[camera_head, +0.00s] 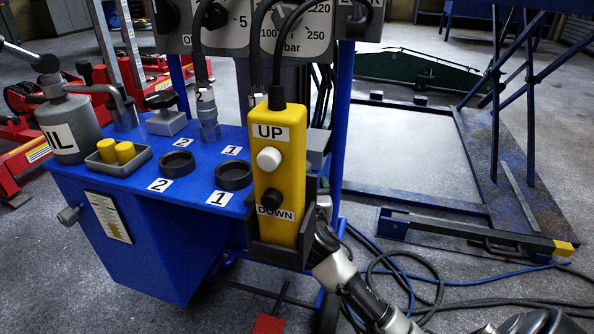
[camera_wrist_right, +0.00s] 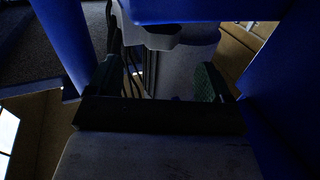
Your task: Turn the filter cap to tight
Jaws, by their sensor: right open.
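The filter cap is not clearly marked in either view. In the right wrist view a dark grey lobed knob (camera_wrist_right: 165,38) shows above a paler grey body, beyond the space between my fingers; it may be the cap, but I cannot tell. My right gripper (camera_wrist_right: 158,78) is open, its two fingers apart with nothing between them that I can see held. In the head view my right arm (camera_head: 345,278) reaches up from the lower right to the trolley's side. Its fingers are mostly hidden behind the yellow pendant (camera_head: 280,180). My left gripper is not in view.
The blue trolley (camera_head: 130,225) carries an oil can (camera_head: 68,130), a tray with yellow plugs (camera_head: 108,158), a black-handled grey block (camera_head: 165,120) and two black rings. The pendant's holder and hanging cables crowd my right arm. Black cable (camera_head: 435,275) loops over the floor.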

